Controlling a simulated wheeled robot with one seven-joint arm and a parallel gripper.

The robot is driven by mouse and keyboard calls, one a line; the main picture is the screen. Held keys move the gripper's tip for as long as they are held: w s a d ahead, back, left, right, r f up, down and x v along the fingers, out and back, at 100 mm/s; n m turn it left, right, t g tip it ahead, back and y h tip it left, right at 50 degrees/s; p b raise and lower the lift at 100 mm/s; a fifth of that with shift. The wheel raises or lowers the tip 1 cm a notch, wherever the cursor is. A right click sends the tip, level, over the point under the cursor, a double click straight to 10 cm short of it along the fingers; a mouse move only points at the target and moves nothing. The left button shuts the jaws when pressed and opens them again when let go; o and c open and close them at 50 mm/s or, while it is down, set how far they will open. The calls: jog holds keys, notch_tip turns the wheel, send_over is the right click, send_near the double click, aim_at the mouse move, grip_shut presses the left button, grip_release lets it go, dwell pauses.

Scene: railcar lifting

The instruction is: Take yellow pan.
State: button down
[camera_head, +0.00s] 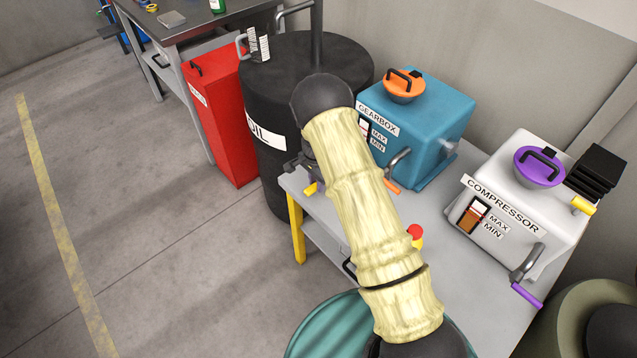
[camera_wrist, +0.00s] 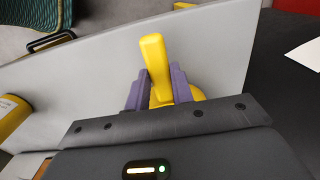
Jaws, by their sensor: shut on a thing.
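The yellow pan (camera_wrist: 154,58) shows in the wrist view as a thick yellow handle with a rounded yellow part beneath it. My gripper (camera_wrist: 161,78) has its purple fingers shut on the pan, one on each side. The lower part of the pan is hidden behind the gripper body. In the head view only a small yellow piece, which seems to be the pan (camera_head: 310,188), shows at the left end of the grey table (camera_head: 432,215). My arm hides most of the gripper there.
A black oil barrel (camera_head: 275,165) stands just left of the table. A blue gearbox (camera_head: 425,125) and a white compressor (camera_head: 510,215) stand on the table. A teal drum (camera_head: 320,328) is in front. Open floor lies at left.

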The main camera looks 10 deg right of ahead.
jog(key=c, duration=1.1)
grip_release()
notch_tip(320, 180, up, 17)
jog(key=shift+r+b, duration=0.2)
jog(key=shift+b, duration=0.35)
jog(key=shift+d+r, duration=0.1)
jog(key=s+d+r+n+t+p, duration=0.1)
jog(key=s+d+r+n, duration=0.2)
jog(key=s, duration=0.5)
jog(key=s+d+r+n+p, duration=0.2)
jog(key=s+d+r+n, duration=0.1)
jog(key=s, duration=0.6)
jog(key=s+d+r+n+t+p, duration=0.1)
jog(key=s+d+r+n+p, duration=0.1)
jog(key=s+r, duration=0.4)
jog(key=shift+s+d+n+t, duration=0.15)
jog(key=shift+s+d+n, duration=0.2)
jog(key=shift+s+n, duration=0.3)
jog(key=shift+s+d+n+t, duration=0.15)
jog(key=shift+s+d+n, duration=0.15)
jog(key=shift+s+n, duration=0.35)
